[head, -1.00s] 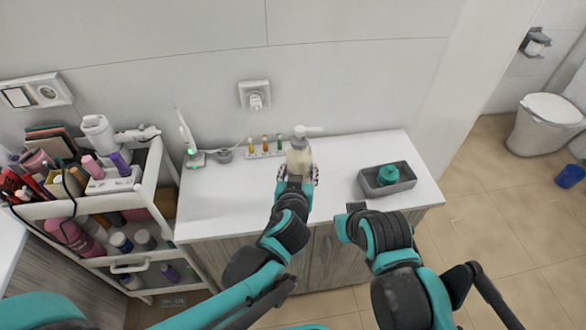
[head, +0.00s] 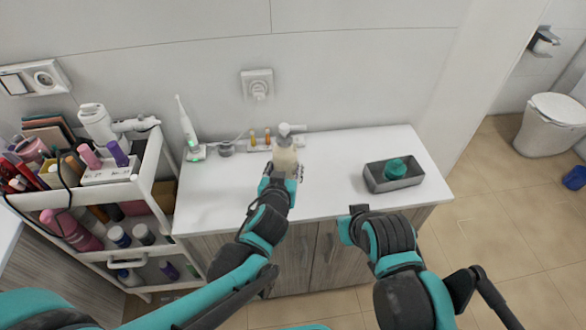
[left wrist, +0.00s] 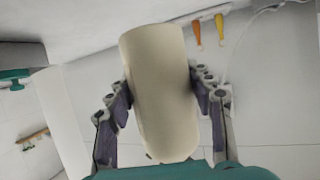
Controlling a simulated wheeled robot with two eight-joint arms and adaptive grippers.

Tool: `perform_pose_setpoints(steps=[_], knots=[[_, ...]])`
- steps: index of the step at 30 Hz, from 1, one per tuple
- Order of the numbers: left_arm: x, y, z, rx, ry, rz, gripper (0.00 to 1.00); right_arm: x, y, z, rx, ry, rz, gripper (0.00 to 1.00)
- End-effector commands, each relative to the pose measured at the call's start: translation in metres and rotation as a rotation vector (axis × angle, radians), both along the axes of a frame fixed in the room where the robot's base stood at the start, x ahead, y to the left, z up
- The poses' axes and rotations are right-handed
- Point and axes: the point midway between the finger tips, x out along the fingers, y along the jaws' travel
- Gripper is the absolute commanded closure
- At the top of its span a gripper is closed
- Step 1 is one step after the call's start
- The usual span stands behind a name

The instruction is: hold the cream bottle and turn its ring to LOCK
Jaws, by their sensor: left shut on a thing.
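The cream bottle (head: 285,158) stands upright over the white counter, with a pale pump top (head: 290,129) whose spout points right. My left gripper (head: 283,170) is shut around its body from the front. In the left wrist view the cream-coloured body (left wrist: 160,92) sits between both fingers of my left gripper (left wrist: 162,95). The ring and its LOCK mark are too small to make out. I cannot tell whether the bottle's base touches the counter. My right arm is at the lower right, short of the counter, and its fingertips are not clearly visible.
A grey tray (head: 393,184) with a teal item (head: 395,168) is on the counter's right. Behind the bottle, small orange-topped bottles stand in a rack (head: 258,148). An electric toothbrush (head: 188,127) stands at left, beside a loaded cart (head: 98,190). The counter between bottle and tray is clear.

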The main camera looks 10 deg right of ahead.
Motion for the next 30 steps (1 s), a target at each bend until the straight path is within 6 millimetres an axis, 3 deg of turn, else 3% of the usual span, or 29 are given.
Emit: perform_pose_setpoints(steps=[18, 30], knots=[[0.025, 0.042, -0.045, -0.001, -0.002, 0.004, 0.92, 0.0, 0.0, -0.043, 0.0, 0.0, 0.0, 1.0], [0.034, 0.058, -0.061, -0.002, -0.003, 0.003, 0.92, 0.0, 0.0, -0.058, 0.0, 0.0, 0.0, 1.0]])
